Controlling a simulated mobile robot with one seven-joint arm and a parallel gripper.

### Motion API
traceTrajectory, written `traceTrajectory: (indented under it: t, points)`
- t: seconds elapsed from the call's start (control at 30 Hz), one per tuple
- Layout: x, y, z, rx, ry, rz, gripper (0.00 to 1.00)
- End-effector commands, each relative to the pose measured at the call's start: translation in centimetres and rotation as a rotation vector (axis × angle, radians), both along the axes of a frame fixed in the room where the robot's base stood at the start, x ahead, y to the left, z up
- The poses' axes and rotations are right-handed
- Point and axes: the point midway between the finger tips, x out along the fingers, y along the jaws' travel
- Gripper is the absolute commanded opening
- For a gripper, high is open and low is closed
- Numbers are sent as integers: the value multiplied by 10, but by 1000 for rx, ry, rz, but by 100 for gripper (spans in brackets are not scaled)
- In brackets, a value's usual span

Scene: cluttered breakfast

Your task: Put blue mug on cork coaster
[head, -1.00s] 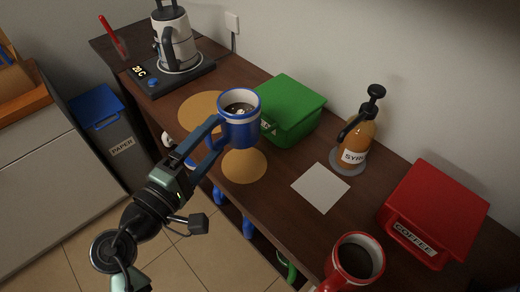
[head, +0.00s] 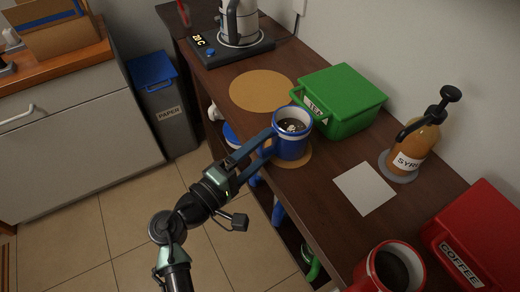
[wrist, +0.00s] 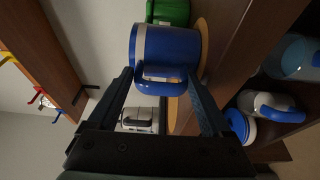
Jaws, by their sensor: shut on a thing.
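My gripper (head: 270,142) is shut on the handle of the blue mug (head: 291,146). The mug is upright, has a white band and holds dark liquid with pale bits. It is over a small round cork coaster (head: 303,160), hiding most of it; only part of the rim shows. In the wrist view the mug (wrist: 172,45) is between the fingers (wrist: 160,80), its base close to the cork coaster (wrist: 203,40). I cannot tell whether it touches.
A larger cork disc (head: 262,91) lies behind left. A green tea box (head: 345,100) stands close behind right. A white square (head: 365,188), syrup bottle (head: 420,140), red mug (head: 385,270) and red coffee box (head: 480,235) are to the right. A kettle (head: 240,22) stands at the back.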

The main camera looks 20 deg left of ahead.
Motion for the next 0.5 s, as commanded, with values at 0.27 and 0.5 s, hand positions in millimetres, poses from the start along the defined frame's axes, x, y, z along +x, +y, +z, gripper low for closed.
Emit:
traceTrajectory:
  t: [0.27,0.5]
  points:
    - [0,0,0,0,0,0,100]
    - [-4,2,1,0,0,1,100]
